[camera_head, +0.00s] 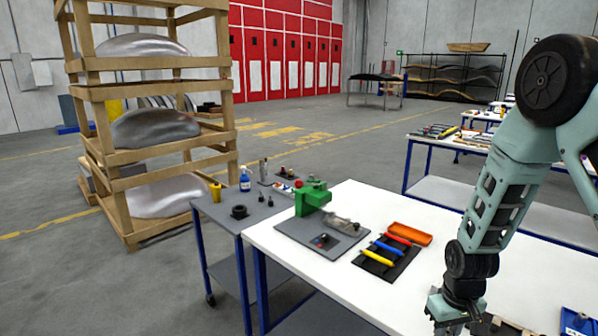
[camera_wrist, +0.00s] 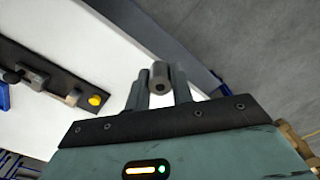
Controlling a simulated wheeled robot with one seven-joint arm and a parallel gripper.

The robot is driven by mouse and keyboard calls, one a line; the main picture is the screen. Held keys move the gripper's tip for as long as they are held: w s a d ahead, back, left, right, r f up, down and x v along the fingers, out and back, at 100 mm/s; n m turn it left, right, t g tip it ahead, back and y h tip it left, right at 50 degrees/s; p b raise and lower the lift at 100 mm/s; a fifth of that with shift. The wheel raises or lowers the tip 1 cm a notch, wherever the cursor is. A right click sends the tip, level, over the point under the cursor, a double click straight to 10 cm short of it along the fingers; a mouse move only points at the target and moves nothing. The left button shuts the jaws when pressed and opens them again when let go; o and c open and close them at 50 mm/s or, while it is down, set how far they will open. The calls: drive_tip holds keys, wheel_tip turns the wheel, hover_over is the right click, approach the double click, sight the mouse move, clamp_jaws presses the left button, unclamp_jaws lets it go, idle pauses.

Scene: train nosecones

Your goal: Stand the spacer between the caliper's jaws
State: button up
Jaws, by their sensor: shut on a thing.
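My gripper (camera_wrist: 160,88) is shut on the spacer (camera_wrist: 160,74), a short grey cylinder with a dark hole in its end face. The spacer sits between the fingertips, above the edge of a white table. In the head view my gripper is at the bottom edge, its fingers cut off or hidden, and the spacer cannot be made out. At the left of the wrist view, grey metal blocks (camera_wrist: 33,78) and a yellow knob (camera_wrist: 96,100) sit on a dark board; these look like the caliper, apart from the spacer. I cannot make out its jaws clearly.
A blue bin (camera_head: 578,322) is at the bottom right. The table's middle is clear.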

drive_tip(key=a+f+b, duration=0.3)
drive_tip(key=f+b, duration=0.7)
drive_tip(key=f, duration=0.3)
drive_tip(key=shift+s+a+f+m, duration=0.25)
drive_tip(key=shift+a+m, duration=0.05)
drive_tip(key=shift+m, duration=0.1)
